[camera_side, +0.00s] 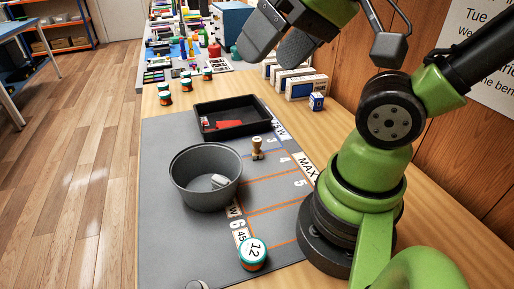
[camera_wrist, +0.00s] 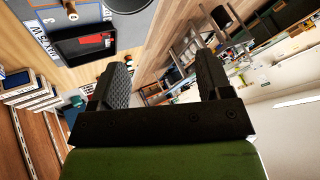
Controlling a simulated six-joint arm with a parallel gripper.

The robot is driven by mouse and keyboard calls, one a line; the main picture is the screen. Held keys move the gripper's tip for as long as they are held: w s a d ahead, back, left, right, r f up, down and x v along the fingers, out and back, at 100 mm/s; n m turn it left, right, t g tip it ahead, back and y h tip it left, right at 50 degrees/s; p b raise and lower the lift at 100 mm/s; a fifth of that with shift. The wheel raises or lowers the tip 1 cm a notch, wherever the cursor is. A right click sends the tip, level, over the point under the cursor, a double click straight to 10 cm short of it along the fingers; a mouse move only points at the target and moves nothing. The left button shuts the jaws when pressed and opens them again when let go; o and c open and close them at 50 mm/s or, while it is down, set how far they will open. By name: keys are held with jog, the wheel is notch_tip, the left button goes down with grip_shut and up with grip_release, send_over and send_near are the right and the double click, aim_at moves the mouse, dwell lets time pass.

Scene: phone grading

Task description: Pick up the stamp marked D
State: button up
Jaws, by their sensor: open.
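My gripper (camera_side: 279,46) is high at the top of the side view, far above the mat and away from the stamp. Its two dark fingers are spread with nothing between them. The wrist view also shows the open fingers (camera_wrist: 162,82), facing the room.
The grey bin (camera_side: 190,190) holds a pale object. The black tray (camera_side: 203,111) holds a red item (camera_side: 229,124). White boxes (camera_side: 299,83) line the wall. The mat (camera_side: 155,225) is clear left of the bin.

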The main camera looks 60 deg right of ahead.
jog(key=n+g+h, duration=0.2)
jog(key=g, duration=0.4)
send_over(257, 139)
jog(key=w+a, duration=0.2)
notch_tip(257, 139, down, 16)
jog(key=shift+g, duration=0.6)
jog(key=f, duration=0.2)
jog(key=d+f, duration=0.1)
jog(key=f, duration=0.4)
jog(key=shift+s+d+f, duration=0.35)
jog(key=shift+f, duration=0.7)
jog(key=f, duration=0.2)
jog(key=s+f, duration=0.1)
jog(key=f, duration=0.1)
jog(key=shift+s+d+f, duration=0.15)
jog(key=shift+s+f, duration=0.05)
jog(key=shift+f, duration=0.35)
